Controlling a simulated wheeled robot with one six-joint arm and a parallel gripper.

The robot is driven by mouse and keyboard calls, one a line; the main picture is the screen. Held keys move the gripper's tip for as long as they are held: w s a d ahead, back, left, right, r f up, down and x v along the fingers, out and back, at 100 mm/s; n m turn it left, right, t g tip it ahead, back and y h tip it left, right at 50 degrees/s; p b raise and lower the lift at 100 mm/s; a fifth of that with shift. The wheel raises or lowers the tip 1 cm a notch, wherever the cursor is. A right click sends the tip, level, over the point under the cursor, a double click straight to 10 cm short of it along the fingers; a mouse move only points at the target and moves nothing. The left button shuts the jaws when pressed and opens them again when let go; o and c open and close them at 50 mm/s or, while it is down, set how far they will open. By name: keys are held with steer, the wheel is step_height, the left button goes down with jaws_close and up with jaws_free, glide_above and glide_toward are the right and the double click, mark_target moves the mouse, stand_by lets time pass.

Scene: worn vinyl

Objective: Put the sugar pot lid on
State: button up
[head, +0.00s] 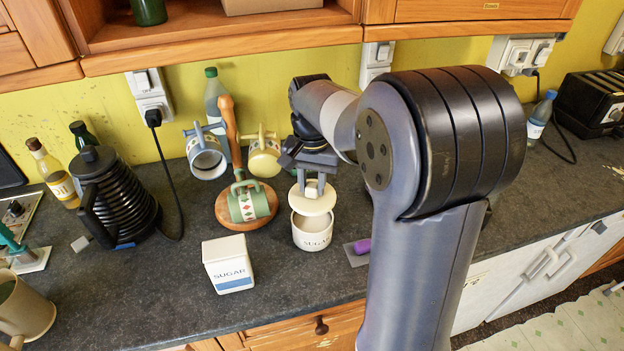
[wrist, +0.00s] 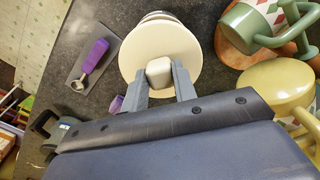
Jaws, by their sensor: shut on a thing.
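The sugar pot (head: 312,240) is a round cream pot marked SUGAR, standing open on the dark worktop. My gripper (head: 311,186) is shut on the lid's pale block knob. In the wrist view, my gripper (wrist: 160,82) has a finger on each side of the knob (wrist: 159,72). There the lid (wrist: 188,50) hides most of the pot, and only a bit of rim shows past its far edge.
A white SUGAR box (head: 228,268) stands left of the pot. A wooden mug stand (head: 229,130) with several mugs is behind left. A purple-handled spoon (head: 361,246) lies on a grey mat to the right. A black ribbed kettle (head: 115,195) stands further left.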

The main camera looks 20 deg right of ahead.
mark_target(312, 197)
steer(key=shift+f+b, duration=1.25)
steer(key=shift+f, duration=1.1)
steer(key=shift+f+b, duration=0.65)
steer(key=shift+f, duration=0.35)
steer(key=o, duration=1)
steer(key=shift+r, duration=0.15)
step_height(312, 197, up, 11)
steer(key=shift+f, duration=0.15)
